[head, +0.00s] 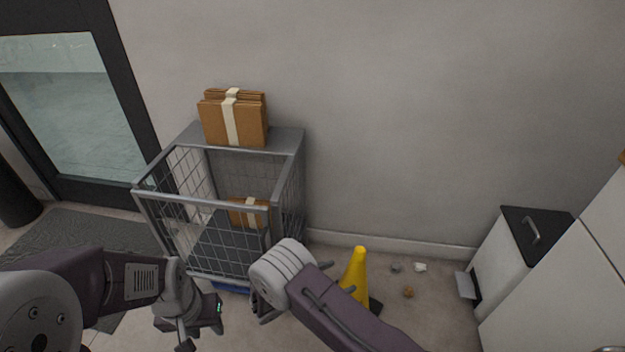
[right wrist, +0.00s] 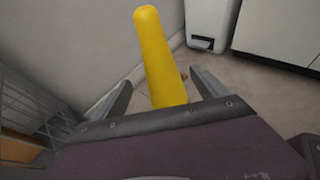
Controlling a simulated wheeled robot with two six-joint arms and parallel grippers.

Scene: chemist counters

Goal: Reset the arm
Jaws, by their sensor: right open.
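My left arm comes in from the left in the head view, with its gripper (head: 203,328) pointing down in front of the wire cage cart; whether its fingers are apart is unclear. My right arm comes up from the bottom right, its bent joint in front of the cart's lower right corner. In the right wrist view my right gripper (right wrist: 162,80) is open, fingers spread. A yellow cone (right wrist: 158,50) shows between the fingers; I cannot tell how far beyond them it stands. The cone (head: 356,268) is partly hidden behind my right arm in the head view.
A wire cage cart (head: 279,138) stands against the wall, with a strapped cardboard bundle (head: 250,120) on top and a box (head: 236,216) inside. A white bin (head: 502,255) with a dark lid stands right. Small litter (head: 408,292) lies on the floor. A glass door (head: 80,110) is left.

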